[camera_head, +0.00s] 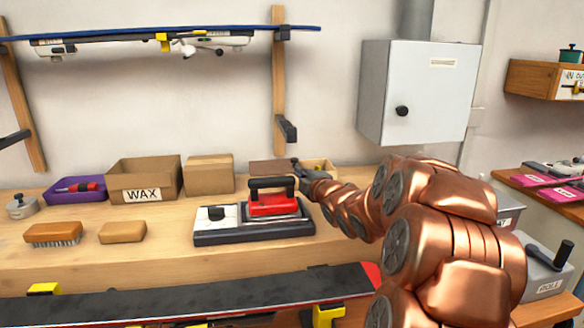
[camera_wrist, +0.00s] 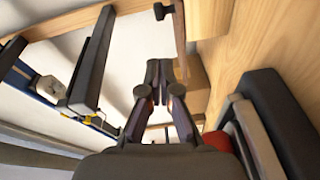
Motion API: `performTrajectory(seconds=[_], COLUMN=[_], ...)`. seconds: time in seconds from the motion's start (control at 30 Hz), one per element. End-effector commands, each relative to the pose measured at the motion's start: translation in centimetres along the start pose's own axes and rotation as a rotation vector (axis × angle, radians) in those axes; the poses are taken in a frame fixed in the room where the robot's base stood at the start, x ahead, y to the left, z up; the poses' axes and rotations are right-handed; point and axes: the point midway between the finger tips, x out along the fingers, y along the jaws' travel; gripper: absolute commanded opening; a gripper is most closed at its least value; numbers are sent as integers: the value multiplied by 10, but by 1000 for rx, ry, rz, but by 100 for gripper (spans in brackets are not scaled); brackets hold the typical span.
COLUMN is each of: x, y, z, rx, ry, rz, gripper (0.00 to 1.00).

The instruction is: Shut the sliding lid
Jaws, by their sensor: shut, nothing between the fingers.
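A low wooden box (camera_head: 320,165) stands at the back of the bench, partly hidden behind my arm. Its flat brown lid (camera_head: 270,167) sticks out to the left, and part of the box top is uncovered on the right. In the wrist view the lid (camera_wrist: 181,45) shows as a thin brown strip with a dark knob (camera_wrist: 163,11). The box shows there as pale wood (camera_wrist: 208,18). My gripper (camera_head: 297,165) is near the lid's right end. In the wrist view my gripper (camera_wrist: 160,68) is shut and empty, its fingertips beside the lid and apart from the knob.
A red iron (camera_head: 272,203) on a dark-based unit (camera_head: 225,238) stands just in front of the lid. A cardboard box (camera_head: 210,174) and a WAX box (camera_head: 145,180) stand to the left. A grey cabinet (camera_head: 418,92) hangs above right.

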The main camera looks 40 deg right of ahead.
Motion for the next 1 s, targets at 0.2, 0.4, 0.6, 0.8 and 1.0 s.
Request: performTrajectory(seconds=[0.2, 0.4, 0.6, 0.8, 1.0], x=[22, 48, 73, 88, 93], y=[0, 1, 0, 1, 0], z=[8, 9, 8, 6, 7], rx=[1, 3, 1, 2, 2], ry=[-11, -13, -10, -9, -10], rz=[0, 0, 0, 0, 0], gripper=[0, 0, 0, 0, 0])
